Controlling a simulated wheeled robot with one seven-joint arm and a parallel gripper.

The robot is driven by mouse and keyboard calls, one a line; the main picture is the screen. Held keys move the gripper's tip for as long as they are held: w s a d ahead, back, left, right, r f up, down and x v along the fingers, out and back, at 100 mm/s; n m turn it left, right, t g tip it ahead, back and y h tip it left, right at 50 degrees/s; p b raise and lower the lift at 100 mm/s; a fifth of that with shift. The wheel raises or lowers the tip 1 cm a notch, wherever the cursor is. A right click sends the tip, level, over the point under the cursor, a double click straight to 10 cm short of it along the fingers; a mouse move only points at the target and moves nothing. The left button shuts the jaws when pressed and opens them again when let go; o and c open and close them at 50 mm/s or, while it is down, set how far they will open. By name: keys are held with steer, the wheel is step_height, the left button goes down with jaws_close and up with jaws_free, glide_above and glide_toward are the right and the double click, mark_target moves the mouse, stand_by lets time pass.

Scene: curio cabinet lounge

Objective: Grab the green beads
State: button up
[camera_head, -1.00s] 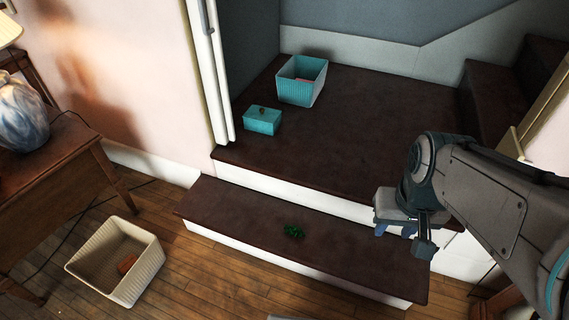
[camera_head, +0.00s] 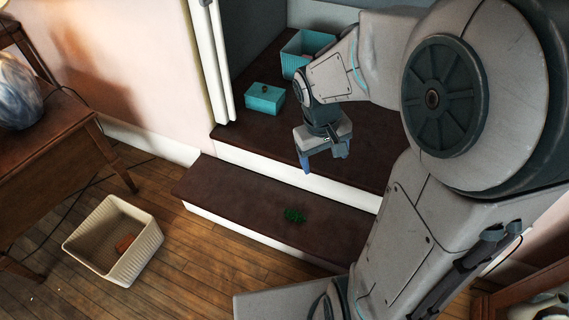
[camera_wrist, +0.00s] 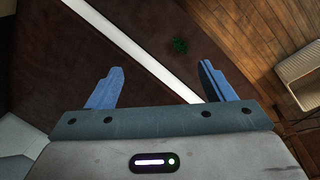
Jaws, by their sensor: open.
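The green beads (camera_head: 294,215) lie in a small heap on the dark lower step (camera_head: 240,200). They also show in the wrist view (camera_wrist: 180,45), ahead of the fingers and toward the right one. My gripper (camera_head: 323,164) is open and empty, with its blue fingers (camera_wrist: 160,88) spread wide. In the head view it hangs above the steps, up and to the right of the beads, and apart from them.
A teal box with a small knob (camera_head: 265,98) and a larger teal basket (camera_head: 296,66) stand on the upper landing. A cream basket (camera_head: 150,240) holding an orange-brown thing (camera_head: 125,243) stands on the wooden floor. A wooden table (camera_head: 70,160) is at the left.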

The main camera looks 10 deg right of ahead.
steer(key=w+f+n+b, duration=0.1)
steer(key=w+f+n, duration=0.1)
steer(key=w+f, duration=0.45)
steer(key=n+g+y+b, duration=0.1)
steer(key=n+b, duration=0.4)
steer(key=b, duration=0.2)
glide_above(294, 214)
steer(key=f, duration=2.8)
steer(key=a+f, duration=0.1)
steer(key=f, duration=1.3)
steer(key=shift+w+f, duration=0.1)
steer(key=shift+w, duration=0.2)
steer(key=f, duration=0.1)
steer(key=f+b, duration=0.1)
steer(key=f, duration=0.1)
steer(key=d+f+b, duration=0.1)
steer(key=f, duration=0.1)
steer(key=shift+s+f, duration=0.1)
steer(key=shift+s, duration=0.25)
steer(key=c, duration=1.1)
